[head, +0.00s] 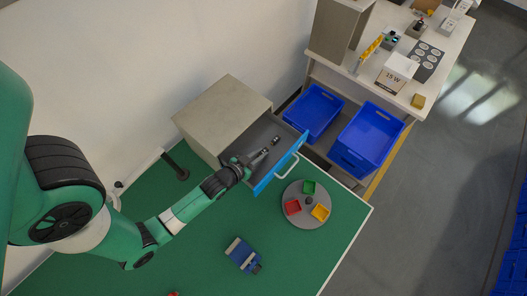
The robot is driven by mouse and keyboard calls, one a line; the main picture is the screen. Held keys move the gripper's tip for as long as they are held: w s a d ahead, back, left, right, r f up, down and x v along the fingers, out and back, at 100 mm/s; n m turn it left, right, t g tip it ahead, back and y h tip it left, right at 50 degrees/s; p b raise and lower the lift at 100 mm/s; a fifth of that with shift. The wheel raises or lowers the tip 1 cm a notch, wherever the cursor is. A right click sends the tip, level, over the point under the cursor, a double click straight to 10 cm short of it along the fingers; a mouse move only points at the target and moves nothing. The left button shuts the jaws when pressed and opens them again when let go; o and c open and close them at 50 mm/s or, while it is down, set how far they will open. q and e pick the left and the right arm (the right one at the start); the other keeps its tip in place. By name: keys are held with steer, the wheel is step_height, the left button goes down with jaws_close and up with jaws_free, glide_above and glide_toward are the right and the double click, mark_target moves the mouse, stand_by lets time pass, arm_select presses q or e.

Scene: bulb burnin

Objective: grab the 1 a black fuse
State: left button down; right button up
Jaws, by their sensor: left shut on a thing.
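My left gripper (268,150) reaches over the open drawer (263,183) of a grey cabinet, from the left. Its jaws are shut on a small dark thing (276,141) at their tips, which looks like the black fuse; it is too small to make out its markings. I cannot tell whether it touches the drawer floor. The gripper and wrist hide part of the drawer. My right gripper is not in view.
The grey cabinet (222,108) stands on the green table (200,262). A round grey tray (306,224) with red, green and yellow bins stands right of the drawer. A blue device (243,254) lies in front. Blue crates (366,137) stand on the shelf behind.

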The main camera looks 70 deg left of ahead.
arm_select(q)
steer(key=shift+r, duration=0.65)
steer(key=w+d+r+p, duration=0.4)
steer(key=w+d+r, duration=0.5)
steer(key=d+r, duration=0.1)
steer(key=shift+d+r, duration=0.35)
steer(key=shift+r, duration=0.55)
